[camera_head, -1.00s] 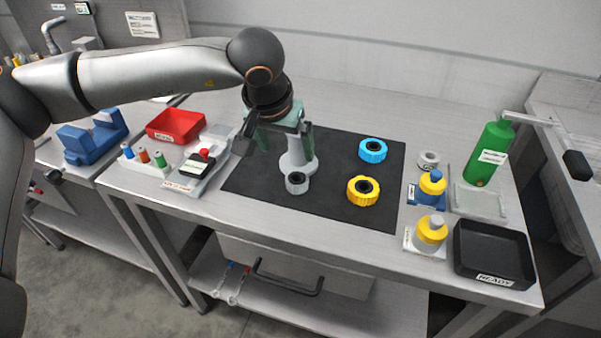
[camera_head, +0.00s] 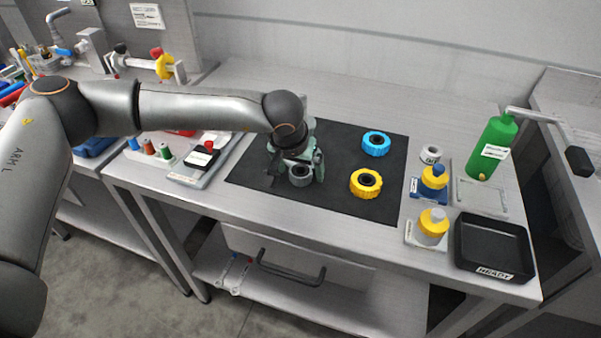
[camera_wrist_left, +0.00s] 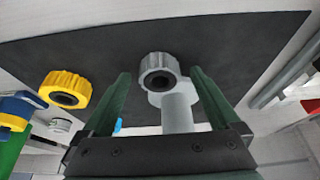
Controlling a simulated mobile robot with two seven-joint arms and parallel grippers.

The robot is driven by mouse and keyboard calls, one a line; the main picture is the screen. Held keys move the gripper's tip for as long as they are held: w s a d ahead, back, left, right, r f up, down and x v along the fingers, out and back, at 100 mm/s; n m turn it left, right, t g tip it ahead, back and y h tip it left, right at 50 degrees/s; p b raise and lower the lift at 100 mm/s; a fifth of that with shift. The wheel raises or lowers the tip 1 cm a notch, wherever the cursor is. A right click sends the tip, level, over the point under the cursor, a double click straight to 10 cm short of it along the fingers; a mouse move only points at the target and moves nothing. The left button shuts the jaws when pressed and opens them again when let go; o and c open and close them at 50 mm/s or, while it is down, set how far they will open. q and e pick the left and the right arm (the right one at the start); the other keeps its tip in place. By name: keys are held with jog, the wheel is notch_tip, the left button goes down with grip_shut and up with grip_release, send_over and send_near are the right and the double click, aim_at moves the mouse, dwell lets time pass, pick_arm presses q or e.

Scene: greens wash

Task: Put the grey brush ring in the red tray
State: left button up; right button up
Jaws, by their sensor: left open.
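The grey brush ring (camera_head: 301,175) lies near the front of the black mat (camera_head: 260,179), with its dark hole showing. In the left wrist view the ring (camera_wrist_left: 157,72) shows close to the fingertips, in front of a grey post (camera_wrist_left: 178,112). My left gripper (camera_head: 297,178) is open, its fingers on either side of the ring in the head view. In the wrist view the fingertips (camera_wrist_left: 160,76) flank it with gaps; I cannot tell how low they are. The red tray (camera_head: 182,132) is mostly hidden behind my left arm. My right gripper is not in view.
A yellow ring (camera_head: 366,190) and a blue ring (camera_head: 376,143) lie on the mat to the right. A black tray (camera_head: 497,273), a green bottle (camera_head: 492,150) and two yellow-topped containers stand further right. A tool rest (camera_head: 200,160) stands left of the mat.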

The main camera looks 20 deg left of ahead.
pick_arm(q)
grip_shut()
dwell(0.7)
jog(key=shift+r, duration=0.1)
